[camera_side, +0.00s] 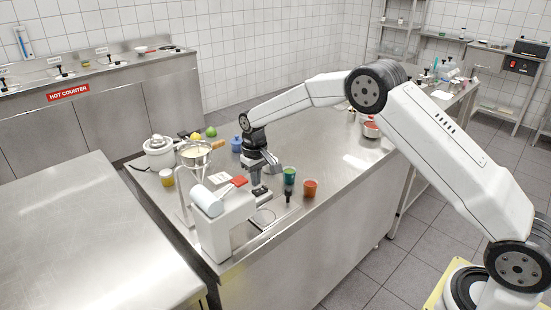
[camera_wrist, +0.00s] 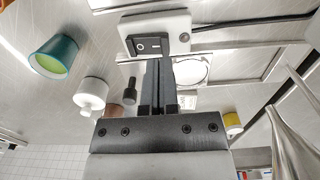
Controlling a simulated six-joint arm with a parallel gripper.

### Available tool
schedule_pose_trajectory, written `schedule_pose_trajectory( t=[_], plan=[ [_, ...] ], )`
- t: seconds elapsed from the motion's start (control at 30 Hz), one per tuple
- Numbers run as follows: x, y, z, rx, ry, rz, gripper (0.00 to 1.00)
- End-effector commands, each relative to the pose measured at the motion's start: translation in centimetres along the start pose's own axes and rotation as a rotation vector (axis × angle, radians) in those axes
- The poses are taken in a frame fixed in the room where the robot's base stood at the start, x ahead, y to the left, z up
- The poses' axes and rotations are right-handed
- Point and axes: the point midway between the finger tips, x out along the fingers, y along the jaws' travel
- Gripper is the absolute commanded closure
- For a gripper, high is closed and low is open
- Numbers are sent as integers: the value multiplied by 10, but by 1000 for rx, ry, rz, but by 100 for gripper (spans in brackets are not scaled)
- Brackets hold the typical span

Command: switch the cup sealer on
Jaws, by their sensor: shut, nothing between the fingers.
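The cup sealer (camera_side: 212,230) is a white machine with a white roll and a red handle (camera_side: 238,182), standing on the near end of the steel counter. In the wrist view a white switch box (camera_wrist: 172,22) carries a black rocker switch (camera_wrist: 147,45) marked with a line and a circle. Which side of the rocker is pressed cannot be told. My gripper (camera_wrist: 158,62) is shut and empty, its fingertips close to the rocker's edge; contact cannot be told. In the side view my gripper (camera_side: 259,186) points down beside the sealer, and the switch is hard to make out.
A green cup (camera_side: 289,176) and an orange-red cup (camera_side: 310,188) stand right of my gripper. A rice cooker (camera_side: 158,152), a strainer (camera_side: 196,154) and a yellow jar (camera_side: 166,177) stand behind the sealer. A dark cable (camera_wrist: 250,22) runs from the switch box. The counter's middle is clear.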

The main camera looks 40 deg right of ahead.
Motion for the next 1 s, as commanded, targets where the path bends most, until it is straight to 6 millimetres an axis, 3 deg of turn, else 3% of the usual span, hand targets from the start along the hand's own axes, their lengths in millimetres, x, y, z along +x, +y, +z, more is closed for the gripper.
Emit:
schedule_pose_trajectory(
  t=[1.0],
  plan=[
    [11, 0, 0, 0, -1, 0, 100]
  ],
)
